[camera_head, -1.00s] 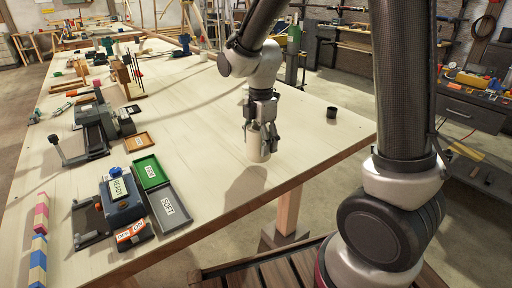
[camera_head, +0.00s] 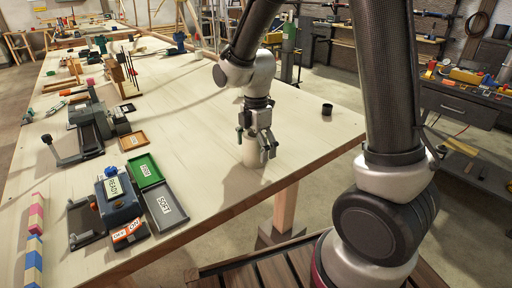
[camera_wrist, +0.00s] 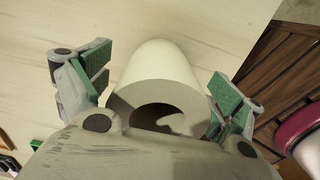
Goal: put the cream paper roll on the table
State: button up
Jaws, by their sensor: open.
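The cream paper roll (camera_head: 251,153) stands upright on the pale wooden table (camera_head: 190,140), near its front right edge. In the wrist view the roll (camera_wrist: 165,70) shows its hollow end towards the camera and lies between the two green-padded fingers. My gripper (camera_head: 257,143) is open just above and around the top of the roll, pointing down. In the wrist view my gripper (camera_wrist: 162,92) has its fingers apart, with a gap visible on each side of the roll. The gripper's palm hides the near part of the roll's end.
Left of the roll are a grey tray marked SOFT (camera_head: 165,208), a green tray (camera_head: 145,168) and a device marked READY (camera_head: 117,194). A small black cup (camera_head: 327,110) stands towards the right edge. The middle of the table is clear.

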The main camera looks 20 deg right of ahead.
notch_tip(320, 180, up, 11)
jog(key=shift+r, duration=0.55)
jog(key=shift+s+d+r, duration=0.1)
jog(key=shift+d+r, duration=0.05)
jog(key=s+d+r+m+t, duration=0.2)
jog(key=s+d+r+m, duration=0.1)
jog(key=s+d+m, duration=0.4)
jog(key=s+d+r+m+t, duration=0.2)
jog(key=s+d+m, duration=0.5)
jog(key=s+m, duration=0.5)
jog(key=r+m, duration=0.1)
jog(key=m, duration=0.1)
jog(key=shift+d+r+m, duration=0.2)
jog(key=shift+d+m, duration=0.05)
jog(key=shift+m, duration=0.05)
